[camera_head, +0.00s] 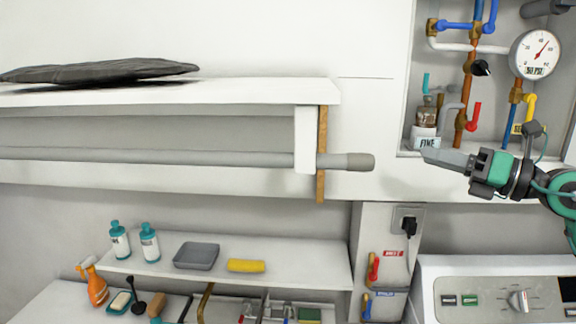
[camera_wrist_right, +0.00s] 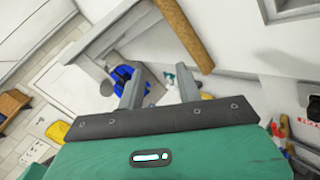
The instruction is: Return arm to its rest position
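My right arm (camera_head: 560,190) comes in from the right edge of the head view, green and black. Its gripper (camera_head: 432,157) points left, in front of the lower edge of the pipe niche. In the right wrist view the two grey fingers stand apart with nothing between them, so the gripper (camera_wrist_right: 160,88) is open and empty. My left arm and gripper are not in view.
The niche holds pipes, valves and a pressure gauge (camera_head: 537,53). A grey rod (camera_head: 345,162) sticks out left of the gripper, under a white shelf (camera_head: 260,92). A lower shelf (camera_head: 310,255) carries bottles, a grey tray (camera_head: 197,256) and a yellow roll (camera_head: 246,266). A machine panel (camera_head: 490,275) stands below the arm.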

